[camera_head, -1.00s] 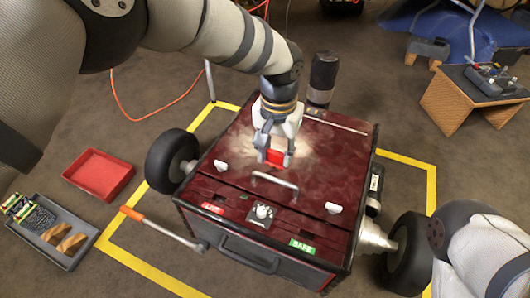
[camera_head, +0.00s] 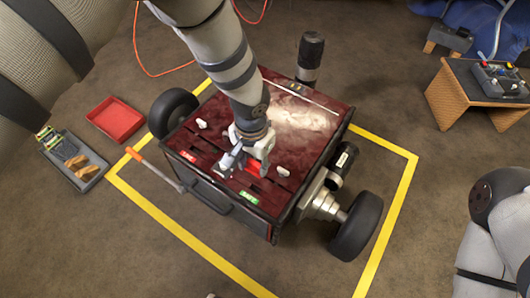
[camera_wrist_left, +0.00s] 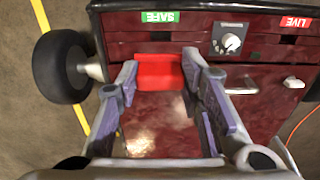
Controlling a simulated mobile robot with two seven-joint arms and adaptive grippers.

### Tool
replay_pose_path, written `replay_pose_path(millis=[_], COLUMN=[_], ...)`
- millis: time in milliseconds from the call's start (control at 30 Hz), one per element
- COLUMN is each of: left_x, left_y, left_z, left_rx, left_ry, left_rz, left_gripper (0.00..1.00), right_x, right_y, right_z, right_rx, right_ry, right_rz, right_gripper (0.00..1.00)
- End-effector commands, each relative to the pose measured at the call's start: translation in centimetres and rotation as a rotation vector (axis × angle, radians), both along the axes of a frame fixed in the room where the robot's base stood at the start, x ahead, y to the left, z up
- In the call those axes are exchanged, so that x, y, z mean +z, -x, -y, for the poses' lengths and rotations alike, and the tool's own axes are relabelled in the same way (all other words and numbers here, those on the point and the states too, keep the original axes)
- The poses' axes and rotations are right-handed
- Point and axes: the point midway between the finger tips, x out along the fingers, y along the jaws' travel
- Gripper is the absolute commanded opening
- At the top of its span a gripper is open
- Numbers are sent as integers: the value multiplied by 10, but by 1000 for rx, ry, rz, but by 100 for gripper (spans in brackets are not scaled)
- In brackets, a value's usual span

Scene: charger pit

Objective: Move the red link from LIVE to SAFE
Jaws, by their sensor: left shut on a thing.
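My left gripper (camera_head: 246,167) is shut on the red link (camera_head: 254,169), which lies between its fingers over the front part of the dark red machine (camera_head: 213,118). In the left wrist view, the red link (camera_wrist_left: 158,72) sits between the fingertips, just on the near side of the slot under the green SAFE label (camera_wrist_left: 160,17). Whether it touches the panel I cannot tell. The red LIVE label (camera_wrist_left: 296,22) is to the right there, beyond the white knob (camera_wrist_left: 231,42). In the head view, the LIVE label (camera_head: 189,156) is left of the SAFE label (camera_head: 248,198). The right gripper is out of view.
A red tray (camera_head: 115,120) and a grey tray (camera_head: 92,182) with small items lie on the floor at left. A black cylinder (camera_head: 310,55) stands behind the machine. Yellow tape (camera_head: 395,218) surrounds it. A small table (camera_head: 470,98) stands at right.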

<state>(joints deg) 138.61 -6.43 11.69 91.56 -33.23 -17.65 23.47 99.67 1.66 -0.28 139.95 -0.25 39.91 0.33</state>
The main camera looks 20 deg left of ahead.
Motion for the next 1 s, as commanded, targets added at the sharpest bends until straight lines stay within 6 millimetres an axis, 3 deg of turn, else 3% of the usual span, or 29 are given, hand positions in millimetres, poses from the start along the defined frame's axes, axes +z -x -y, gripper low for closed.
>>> replay_pose_path(millis=[267, 700, 1000], left_x=[-22, -85, -90], left_y=[1, 1, 0], left_z=[0, 0, 0], left_rx=[-1, 0, 0], left_ry=[1, 1, 0], left_rz=[-4, -4, 1], left_gripper=[7, 7, 7], right_x=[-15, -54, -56], right_y=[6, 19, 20], right_z=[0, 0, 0], right_rx=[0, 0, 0], right_ry=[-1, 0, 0], right_rz=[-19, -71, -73], right_gripper=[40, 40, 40])
